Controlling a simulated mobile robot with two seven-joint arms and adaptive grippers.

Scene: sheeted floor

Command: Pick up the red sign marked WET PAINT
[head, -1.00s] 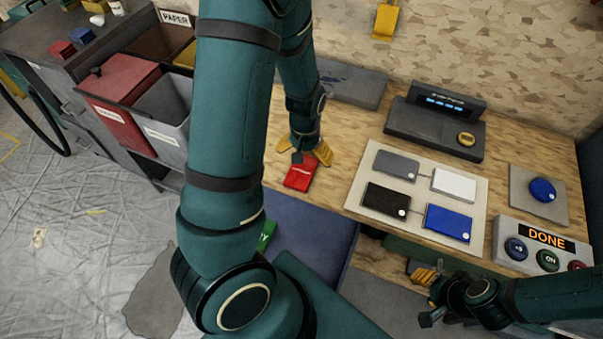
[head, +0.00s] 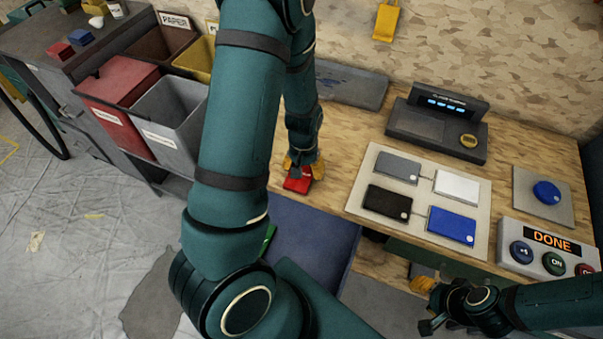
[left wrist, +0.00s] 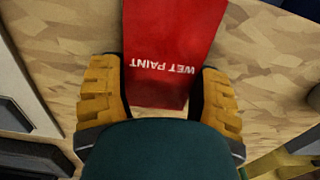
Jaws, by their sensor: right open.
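The red sign (head: 297,184) lies on the wooden bench near its front edge, under my left gripper. In the left wrist view the red sign (left wrist: 165,45) shows white WET PAINT lettering, upside down. My left gripper (head: 303,170) is low over it, with one yellow finger on each side. In the left wrist view the left gripper (left wrist: 163,95) is open around the sign's near end, with a slim gap at the right finger; contact at the left finger is unclear. My right gripper (head: 424,305) is open and empty below the bench's front edge at the lower right.
A board with grey, white, black and blue plates (head: 418,198) lies right of the sign. A dark display device (head: 437,125) and a DONE button box (head: 545,246) stand further right. Labelled bins (head: 165,130) stand at the left. Bare bench surrounds the sign.

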